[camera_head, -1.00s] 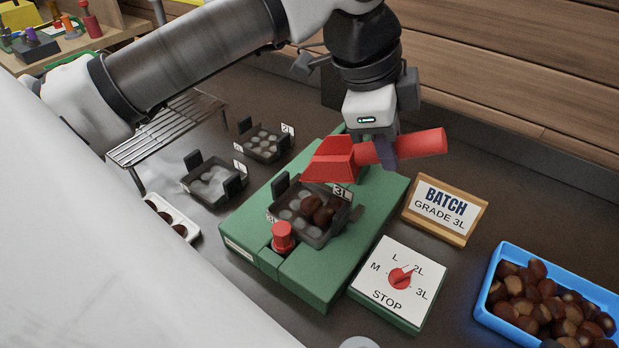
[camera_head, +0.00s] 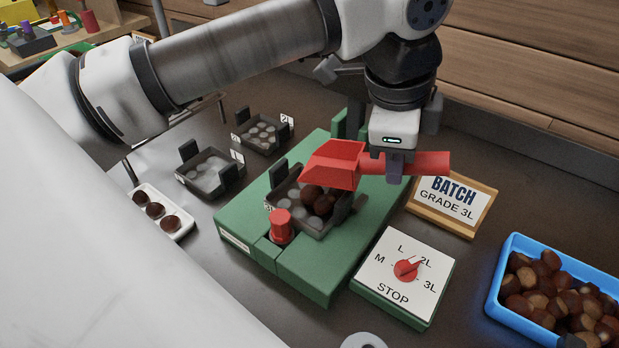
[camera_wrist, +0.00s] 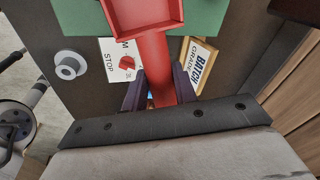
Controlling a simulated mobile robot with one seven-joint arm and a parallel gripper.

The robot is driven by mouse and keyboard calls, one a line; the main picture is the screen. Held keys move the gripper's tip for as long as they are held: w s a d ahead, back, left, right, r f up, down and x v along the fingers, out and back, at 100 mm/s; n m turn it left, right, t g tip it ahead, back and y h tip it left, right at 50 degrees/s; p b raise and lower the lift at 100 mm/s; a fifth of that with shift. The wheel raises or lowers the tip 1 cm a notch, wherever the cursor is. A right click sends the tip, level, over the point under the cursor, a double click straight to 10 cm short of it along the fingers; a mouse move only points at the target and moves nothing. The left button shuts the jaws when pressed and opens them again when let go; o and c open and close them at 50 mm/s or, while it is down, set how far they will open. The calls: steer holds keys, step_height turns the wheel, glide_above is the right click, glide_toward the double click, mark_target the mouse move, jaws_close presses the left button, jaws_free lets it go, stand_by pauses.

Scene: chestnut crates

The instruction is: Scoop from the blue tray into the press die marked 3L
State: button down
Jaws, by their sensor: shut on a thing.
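My gripper (camera_head: 394,166) is shut on the handle of a red scoop (camera_head: 335,163); the wrist view also shows the scoop (camera_wrist: 147,45), its visible pan floor bare. The scoop is above the far side of the press die marked 3L (camera_head: 322,232), a dark die on the green press (camera_head: 310,280). Several brown chestnuts (camera_head: 322,206) lie in the die, with empty round hollows at its left. The scoop hides part of the die and its label. The blue tray (camera_head: 499,283) at the right holds many chestnuts (camera_head: 555,290).
A dial box (camera_head: 383,288) has its red knob toward 2L. The batch sign (camera_head: 447,205) reads GRADE 3L. Two spare dies (camera_head: 208,178) (camera_head: 262,135) stand behind left. A white dish (camera_head: 177,233) holds three chestnuts. Bare counter lies between dial box and tray.

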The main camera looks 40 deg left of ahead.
steer(key=shift+w+d+r+g+y+p, duration=0.1)
steer(key=shift+d+r+y+p, duration=0.2)
steer(key=shift+r+p, duration=0.6)
steer(key=shift+w+d+r+g+y+p, duration=0.15)
steer(key=shift+r+y+p, duration=0.25)
steer(key=shift+r, duration=1)
steer(key=shift+s+d+r+g+y+p, duration=0.1)
steer(key=shift+d+r+y+p, duration=0.15)
steer(key=shift+r+p, duration=0.65)
steer(key=shift+r+b, duration=0.2)
steer(key=shift+b, duration=0.1)
steer(key=shift+w, duration=0.1)
steer(key=b+x, duration=0.1)
steer(key=x, duration=0.1)
steer(key=b+x, duration=0.2)
steer(key=s+b+x, duration=0.1)
steer(key=x, duration=0.2)
steer(key=shift+s+d+b, duration=0.15)
steer(key=shift+d+b, duration=0.2)
steer(key=r+p, duration=0.1)
steer(key=a+r+h+p, duration=0.1)
steer(key=shift+s+r, duration=0.1)
steer(key=shift+r, duration=0.25)
steer(key=shift+s+a+r+t+h+p, duration=0.15)
steer(key=shift+r+t+h+p, duration=0.3)
steer(key=shift+r+p, duration=0.15)
steer(key=shift+a+r, duration=0.1)
steer(key=shift+h, duration=0.3)
steer(key=shift+s+a, duration=0.15)
